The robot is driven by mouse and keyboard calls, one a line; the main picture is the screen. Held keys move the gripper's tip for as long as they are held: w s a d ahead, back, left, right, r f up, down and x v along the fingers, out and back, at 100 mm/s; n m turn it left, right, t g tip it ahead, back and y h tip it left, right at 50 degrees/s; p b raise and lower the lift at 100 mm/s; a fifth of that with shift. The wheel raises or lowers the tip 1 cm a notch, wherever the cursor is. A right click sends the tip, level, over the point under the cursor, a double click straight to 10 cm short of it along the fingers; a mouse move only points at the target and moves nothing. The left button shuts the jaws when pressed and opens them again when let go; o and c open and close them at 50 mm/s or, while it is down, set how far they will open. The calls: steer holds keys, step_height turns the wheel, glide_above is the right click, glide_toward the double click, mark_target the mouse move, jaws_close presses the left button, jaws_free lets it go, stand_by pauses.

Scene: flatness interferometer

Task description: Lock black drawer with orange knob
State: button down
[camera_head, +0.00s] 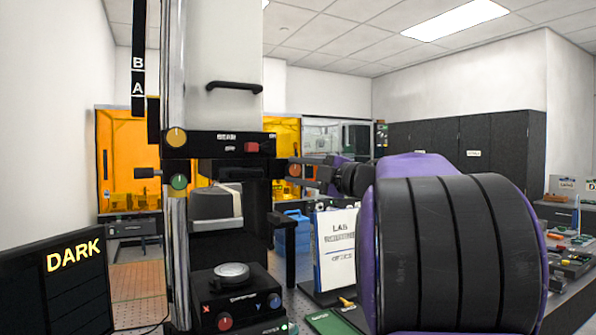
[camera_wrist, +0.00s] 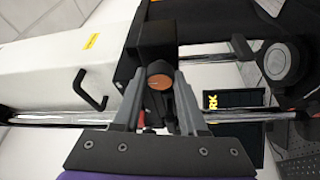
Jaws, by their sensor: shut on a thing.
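The orange knob (camera_head: 294,170) is at the right side of the black drawer section (camera_head: 218,145) of the tall instrument in the head view. In the wrist view the knob (camera_wrist: 160,81) shows its round orange face between my fingertips, beside a black block (camera_wrist: 150,45). My gripper (camera_head: 304,171) reaches in from the right and is shut on the orange knob (camera_wrist: 158,70). The fingers lie on either side of it. The knob's shaft is mostly hidden, and I cannot tell whether the drawer is locked.
A yellow knob (camera_head: 176,137) and a green knob (camera_head: 179,181) sit on the instrument's left side. A round stage (camera_head: 231,271) stands below. A LAB notebook (camera_head: 336,245) stands beneath my arm.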

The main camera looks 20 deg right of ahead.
steer(key=shift+r, duration=0.1)
steer(key=shift+c, duration=2.2)
jaws_free()
steer(key=shift+s, duration=0.1)
